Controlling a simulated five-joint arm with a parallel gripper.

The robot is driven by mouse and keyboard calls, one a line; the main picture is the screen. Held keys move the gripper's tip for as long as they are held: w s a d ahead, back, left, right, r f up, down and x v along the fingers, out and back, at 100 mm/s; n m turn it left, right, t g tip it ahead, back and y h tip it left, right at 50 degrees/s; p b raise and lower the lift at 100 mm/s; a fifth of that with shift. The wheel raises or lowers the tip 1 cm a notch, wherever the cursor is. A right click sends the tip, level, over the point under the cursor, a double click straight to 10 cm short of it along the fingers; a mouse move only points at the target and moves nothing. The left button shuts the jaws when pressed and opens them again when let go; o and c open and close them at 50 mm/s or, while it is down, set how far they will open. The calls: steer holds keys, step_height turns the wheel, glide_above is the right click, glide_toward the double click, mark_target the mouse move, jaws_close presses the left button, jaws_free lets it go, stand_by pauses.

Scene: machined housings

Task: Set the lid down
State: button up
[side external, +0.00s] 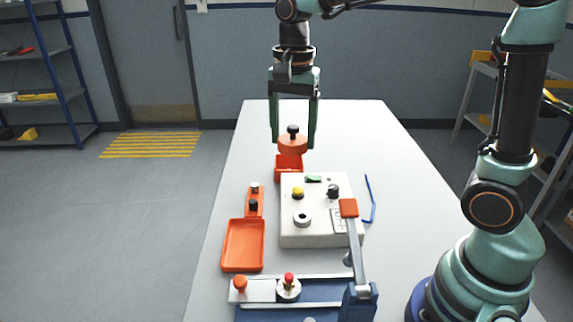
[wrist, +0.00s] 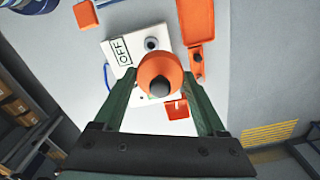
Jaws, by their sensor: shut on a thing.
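The lid (side external: 293,142) is a round orange piece with a black knob on top. My gripper (side external: 293,142) is shut on it, with one green finger at each side. In the wrist view the lid (wrist: 160,72) sits between the fingertips of my gripper (wrist: 160,80), knob towards the camera. In the side view it appears level, just above or at an orange open box (side external: 288,166) at the far end of the white panel. I cannot tell whether the lid touches the box. Part of the box (wrist: 176,109) shows beyond the lid in the wrist view.
The white panel box (side external: 315,235) carries a yellow button, a black knob and a grey ring. An orange tray (side external: 243,245) lies to its left, near a small orange holder (side external: 254,203). A blue lever press (side external: 320,302) stands in front. The table (side external: 350,125) is bare at the back right.

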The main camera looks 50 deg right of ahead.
mark_target(245, 246)
steer(key=w+a+f+n, duration=0.2)
steer(key=w+a+n, duration=0.1)
steer(key=a+n, duration=0.3)
steer(key=w+a+f+n, duration=0.2)
steer(key=a+n, duration=0.2)
steer(key=n, duration=0.5)
steer(key=f, duration=1.9)
steer(key=shift+w+f, duration=0.2)
steer(key=shift+f, duration=0.1)
steer(key=o, duration=1.3)
steer(key=shift+f, duration=0.15)
